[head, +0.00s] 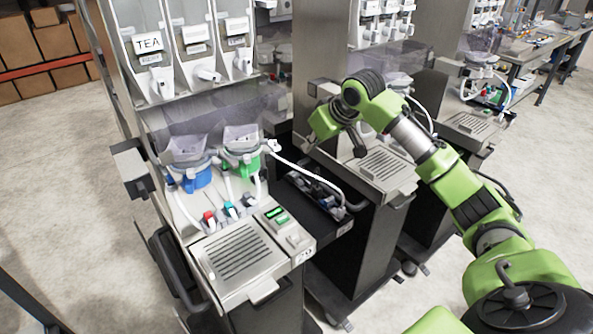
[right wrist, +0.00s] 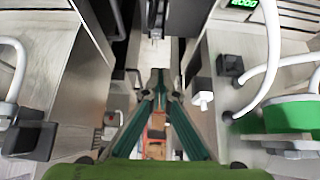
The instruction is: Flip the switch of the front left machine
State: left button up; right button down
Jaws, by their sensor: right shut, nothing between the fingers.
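The front left machine (head: 235,245) is the near grey dispenser with the TEA label (head: 148,43) above it. It has a blue container (head: 197,177), a green container (head: 247,160), and a slotted drip tray (head: 240,255). A small panel with green displays (head: 277,214) is beside the tray; I cannot tell which part is its switch. My right gripper (head: 325,122) is above and behind the gap between this machine and the neighbour, apart from the panel. In the right wrist view, its teal fingers (right wrist: 158,82) are together and empty. My left gripper is out of view.
A neighbouring machine (head: 382,168) stands to the right under my right arm. A black shelf with small parts (head: 318,192) and a white tube (head: 305,170) lie in the gap. Cardboard boxes (head: 20,45) are far left. The floor in front is clear.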

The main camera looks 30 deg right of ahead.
jog(key=p, duration=0.2)
send_over(292, 176)
jog(key=s, duration=0.3)
notch_tip(292, 176, down, 7)
jog(key=f, duration=0.2)
jog(key=w+f+p, duration=0.1)
jog(key=shift+d+f, duration=0.1)
jog(key=shift+f, duration=0.25)
jog(key=shift+s+f+p, duration=0.2)
jog(key=shift+f+p, duration=0.15)
jog(key=shift+f, duration=0.45)
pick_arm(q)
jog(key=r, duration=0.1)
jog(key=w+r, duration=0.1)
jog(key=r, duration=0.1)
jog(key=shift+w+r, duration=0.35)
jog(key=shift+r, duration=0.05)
